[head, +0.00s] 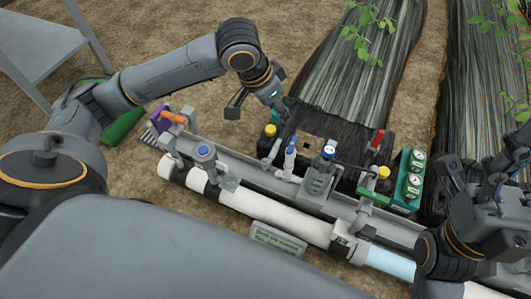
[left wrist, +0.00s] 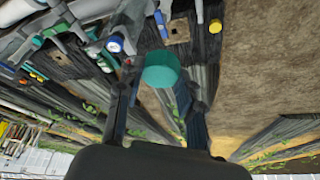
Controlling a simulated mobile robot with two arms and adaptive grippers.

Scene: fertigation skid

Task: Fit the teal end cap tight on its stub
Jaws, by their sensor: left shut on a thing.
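The teal end cap (left wrist: 161,70) is between the fingertips of my left gripper (left wrist: 160,98) in the left wrist view. In the head view my left gripper (head: 256,108) hangs above the ground behind the skid's left-middle part, and the fingers mostly hide the cap. The gripper is shut on the cap, which is held clear of the pipework. I cannot tell which pipe end is the cap's stub. My right gripper (head: 485,170) is over the skid's right end, its fingers spread apart and nothing visible between them.
The skid carries a white pipe (head: 285,218), a blue-topped valve (head: 204,152), a red-handled valve (head: 377,141) and a green gauge panel (head: 407,180). A yellow cap (head: 270,130) stands close to my left gripper. Plant rows lie behind; bare soil lies left of them.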

